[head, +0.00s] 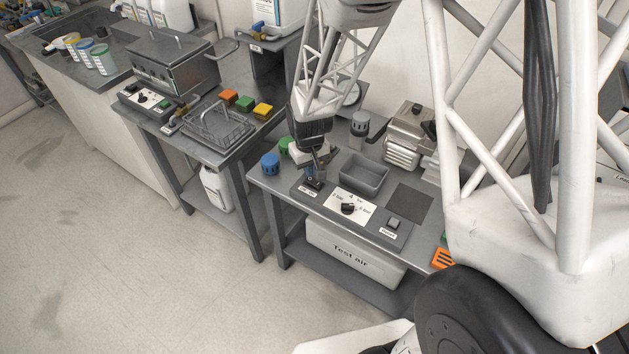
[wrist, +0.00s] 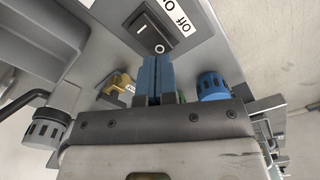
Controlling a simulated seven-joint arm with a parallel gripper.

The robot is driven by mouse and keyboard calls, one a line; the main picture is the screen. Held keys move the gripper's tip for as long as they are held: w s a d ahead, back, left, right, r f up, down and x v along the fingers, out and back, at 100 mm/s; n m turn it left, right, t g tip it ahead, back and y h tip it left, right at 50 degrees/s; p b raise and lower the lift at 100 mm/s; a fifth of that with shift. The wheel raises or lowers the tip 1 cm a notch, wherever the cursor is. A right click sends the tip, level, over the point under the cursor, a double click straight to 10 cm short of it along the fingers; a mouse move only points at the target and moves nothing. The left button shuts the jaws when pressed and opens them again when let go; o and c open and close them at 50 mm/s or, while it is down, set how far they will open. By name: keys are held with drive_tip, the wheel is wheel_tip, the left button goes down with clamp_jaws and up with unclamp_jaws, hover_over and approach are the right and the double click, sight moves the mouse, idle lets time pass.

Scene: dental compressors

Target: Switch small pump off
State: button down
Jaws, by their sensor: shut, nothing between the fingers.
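The O end faces my fingers; I cannot tell which end is pressed in. In the head view the switch (head: 312,184) is at the left end of the control panel. My gripper (wrist: 158,62) is shut and empty, its blue fingertips close to the O end of the switch; contact is not clear. In the head view my gripper (head: 316,170) points down just above the switch.
The panel also has a black dial (head: 348,208) and a grey button (head: 393,223). Behind are a grey tray (head: 363,174), a metal machine (head: 402,150) and blue (head: 270,163) and green knobs. A wire basket (head: 215,130) stands on the bench to the left.

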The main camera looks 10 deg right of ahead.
drive_tip(key=shift+f, duration=1.3)
idle(1.4)
drive_tip(key=shift+r, duration=3.55)
drive_tip(key=shift+r, duration=0.1)
drive_tip(key=shift+s+r, duration=0.15)
drive_tip(key=shift+r, duration=0.1)
drive_tip(key=s+d+r+m+t, duration=0.1)
drive_tip(key=s+d+r, duration=0.1)
drive_tip(key=s+r, duration=0.4)
drive_tip(key=s+d+r, duration=0.2)
drive_tip(key=s+r, duration=0.2)
drive_tip(key=r, duration=0.5)
drive_tip(key=s+d+r+m, duration=0.1)
drive_tip(key=s+r, duration=0.3)
drive_tip(key=s, duration=0.4)
drive_tip(key=s+d+r+m+t, duration=0.1)
drive_tip(key=s+r, duration=0.4)
drive_tip(key=s, duration=0.2)
drive_tip(key=shift+s+r+t, duration=0.2)
drive_tip(key=shift+s+t, duration=0.1)
drive_tip(key=shift+s, duration=0.1)
